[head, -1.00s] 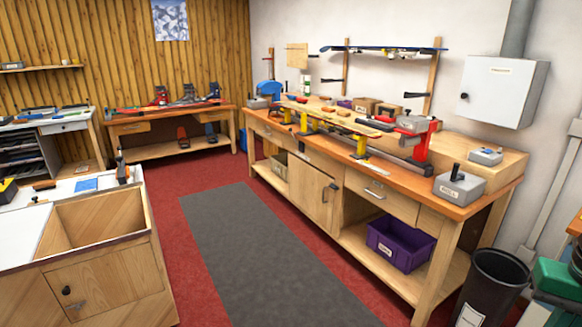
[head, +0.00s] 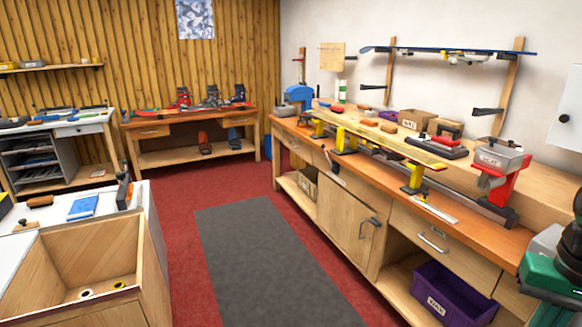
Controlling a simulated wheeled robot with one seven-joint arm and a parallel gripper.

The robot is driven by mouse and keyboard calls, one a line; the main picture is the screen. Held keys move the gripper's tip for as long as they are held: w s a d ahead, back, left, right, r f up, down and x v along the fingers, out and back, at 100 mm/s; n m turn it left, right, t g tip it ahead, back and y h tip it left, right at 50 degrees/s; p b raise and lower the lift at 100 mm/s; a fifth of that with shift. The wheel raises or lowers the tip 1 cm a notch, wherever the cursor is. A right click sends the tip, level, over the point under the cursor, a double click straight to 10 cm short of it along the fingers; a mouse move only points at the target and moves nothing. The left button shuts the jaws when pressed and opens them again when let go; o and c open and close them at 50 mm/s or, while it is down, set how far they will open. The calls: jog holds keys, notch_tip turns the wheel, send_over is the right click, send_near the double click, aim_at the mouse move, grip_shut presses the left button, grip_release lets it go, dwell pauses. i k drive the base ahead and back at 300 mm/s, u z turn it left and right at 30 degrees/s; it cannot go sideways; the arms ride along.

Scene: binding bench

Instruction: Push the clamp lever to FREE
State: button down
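A long workbench (head: 330,165) stands along the right wall. A long yellowish ski or board (head: 385,142) lies across yellow supports (head: 415,178) on it. A red stand (head: 508,178) with a grey block (head: 498,158) on top is at the bench's right end, and a blue vise-like device (head: 298,96) is at its far end. I cannot make out which part is the clamp lever, and no FREE marking is readable. A green and dark part at the right edge seems to be my own arm. My gripper's fingers are not in view.
A grey mat (head: 262,258) on the red floor (head: 185,240) leaves a clear aisle beside the bench. A purple bin (head: 450,290) sits on the bench's lower shelf. An open wooden cabinet (head: 82,265) is at left. A bench with ski boots (head: 190,115) stands at the back.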

aim_at(323, 147)
jog(key=u, duration=0.1)
jog(key=i, duration=1.2)
jog(key=u, duration=0.4)
jog(key=i, duration=2.3)
jog(key=u, duration=0.15)
